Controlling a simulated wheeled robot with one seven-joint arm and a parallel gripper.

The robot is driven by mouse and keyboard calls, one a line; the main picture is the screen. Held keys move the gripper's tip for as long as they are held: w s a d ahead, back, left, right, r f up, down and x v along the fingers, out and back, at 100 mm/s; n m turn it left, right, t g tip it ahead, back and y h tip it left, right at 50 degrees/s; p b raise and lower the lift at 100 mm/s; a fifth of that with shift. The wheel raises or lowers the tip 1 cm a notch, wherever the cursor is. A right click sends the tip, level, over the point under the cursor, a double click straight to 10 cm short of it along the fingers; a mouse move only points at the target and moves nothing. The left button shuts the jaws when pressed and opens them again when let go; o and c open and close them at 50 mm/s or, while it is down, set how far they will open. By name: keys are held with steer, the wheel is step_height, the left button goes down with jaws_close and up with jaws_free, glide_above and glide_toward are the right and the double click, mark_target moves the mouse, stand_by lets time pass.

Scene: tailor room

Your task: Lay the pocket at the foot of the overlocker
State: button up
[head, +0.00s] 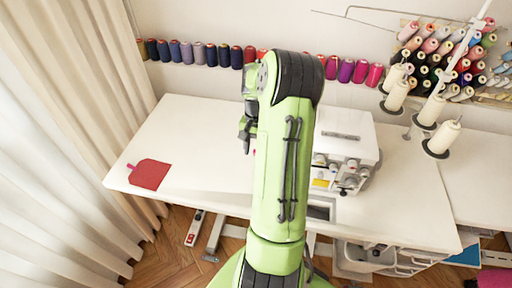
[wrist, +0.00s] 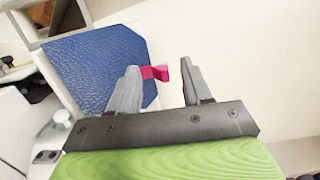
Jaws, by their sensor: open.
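A blue pocket-shaped piece (wrist: 95,66) with a pink tab (wrist: 147,73) shows in the wrist view. My gripper (wrist: 161,72) is open, with the tab showing between its fingertips; I cannot tell whether they touch it. In the head view my arm hides the blue piece, and my gripper (head: 247,147) is partly hidden. A red pocket-shaped piece (head: 151,174) with a pink tab lies flat at the table's left end. The white overlocker (head: 346,150) stands right of my arm. Part of a white machine (wrist: 15,125) shows beside the blue piece in the wrist view.
The white table (head: 200,135) is clear between the red piece and my arm. Thread cones (head: 441,137) stand behind and right of the overlocker. Spools line the back wall, and a curtain (head: 60,140) hangs at the left.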

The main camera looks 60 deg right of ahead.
step_height(320, 180, up, 16)
steer(key=d+p, duration=0.1)
steer(key=p, duration=0.2)
steer(key=shift+w+d+f+p, duration=0.15)
steer(key=shift+w+d+p, duration=0.2)
steer(key=shift+w, duration=0.05)
